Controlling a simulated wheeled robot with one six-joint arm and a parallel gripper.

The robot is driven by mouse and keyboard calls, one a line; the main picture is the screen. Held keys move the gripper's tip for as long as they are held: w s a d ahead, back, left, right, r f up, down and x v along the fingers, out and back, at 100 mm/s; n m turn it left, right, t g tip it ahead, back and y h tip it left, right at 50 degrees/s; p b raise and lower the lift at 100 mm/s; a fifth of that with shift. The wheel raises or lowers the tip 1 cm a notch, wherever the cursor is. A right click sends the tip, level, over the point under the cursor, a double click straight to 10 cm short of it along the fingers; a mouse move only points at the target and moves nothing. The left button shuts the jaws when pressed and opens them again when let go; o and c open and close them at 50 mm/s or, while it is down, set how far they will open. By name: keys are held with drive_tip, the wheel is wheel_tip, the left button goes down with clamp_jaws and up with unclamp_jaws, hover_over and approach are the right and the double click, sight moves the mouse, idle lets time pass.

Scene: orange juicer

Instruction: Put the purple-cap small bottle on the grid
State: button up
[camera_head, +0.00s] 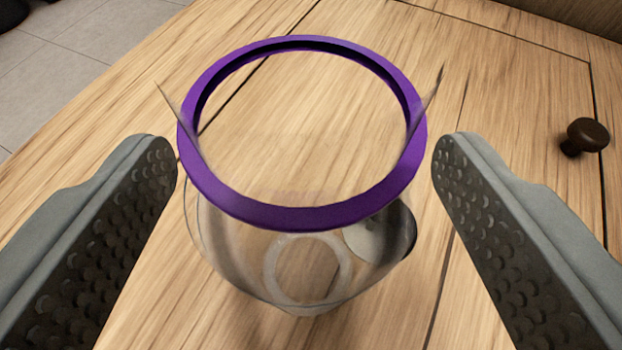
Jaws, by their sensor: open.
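The small bottle (235,245) is clear, with a thick purple ring (300,217) around its top, and fills the middle of the view. I look down at it from above, and the wood shows through the ring and the clear body. My gripper (305,150) is open, with one dark, studded finger on each side of the bottle. Small gaps show between the fingertips and the purple ring, and the fingers are not closed on it. The grid is not in view.
A light wooden surface with dark seams (500,240) lies behind the bottle. A dark round knob (587,136) sticks out at the right. A grey disc (378,238) shows at the bottle's lower right. Pale floor tiles (75,50) are at the upper left.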

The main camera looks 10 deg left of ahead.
drive_tip(key=x, duration=0.2)
drive_tip(key=shift+w+f, duration=0.1)
drive_tip(key=shift+w, duration=0.15)
drive_tip(key=c, duration=1.2)
drive_tip(key=shift+o, duration=0.2)
wheel_tip(320, 180, up, 10)
drive_tip(key=shift+f, duration=0.1)
